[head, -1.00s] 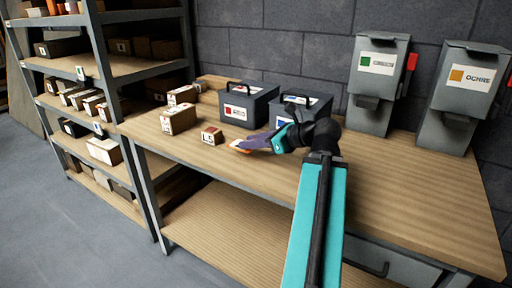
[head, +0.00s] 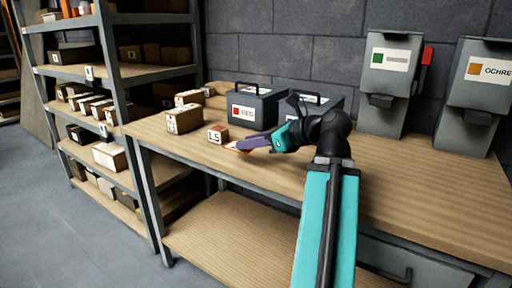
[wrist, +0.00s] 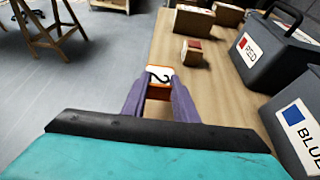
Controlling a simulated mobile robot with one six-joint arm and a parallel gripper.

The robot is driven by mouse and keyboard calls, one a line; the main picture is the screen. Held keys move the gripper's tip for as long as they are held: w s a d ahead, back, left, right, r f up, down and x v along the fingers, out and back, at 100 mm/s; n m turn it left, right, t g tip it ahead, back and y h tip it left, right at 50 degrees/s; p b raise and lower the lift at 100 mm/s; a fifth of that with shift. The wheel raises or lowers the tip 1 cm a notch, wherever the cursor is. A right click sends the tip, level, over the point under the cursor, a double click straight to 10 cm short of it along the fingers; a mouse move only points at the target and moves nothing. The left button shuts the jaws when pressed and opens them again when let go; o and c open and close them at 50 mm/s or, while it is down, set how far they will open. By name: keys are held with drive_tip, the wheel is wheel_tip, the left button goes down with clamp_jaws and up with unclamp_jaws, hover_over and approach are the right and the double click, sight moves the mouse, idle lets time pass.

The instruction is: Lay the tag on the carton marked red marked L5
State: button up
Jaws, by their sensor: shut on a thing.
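The small carton marked L5 (head: 217,135) stands on the workbench, left of my gripper. In the wrist view the carton (wrist: 192,51) shows a red top and sits ahead, slightly right of the fingertips. My gripper (head: 241,147) is shut on the tag (wrist: 159,74), a white piece with an orange edge and a dark curved mark, held between the purple fingers (wrist: 158,92). In the head view the fingers mostly hide the tag. The tag is apart from the carton, a short way in front of it.
The grey RED case (head: 252,106) stands behind the carton, and the BLUE case (wrist: 295,118) is right of my gripper. Larger brown cartons (head: 184,119) stand beyond L5. Bins (head: 393,85) line the wall. The shelf rack (head: 124,72) is left; the bench's right side is clear.

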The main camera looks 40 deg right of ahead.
drive_tip(key=shift+s+a+b, duration=0.1)
drive_tip(key=shift+a+b, duration=0.3)
drive_tip(key=shift+a, duration=0.1)
drive_tip(key=shift+r, duration=0.1)
idle(0.3)
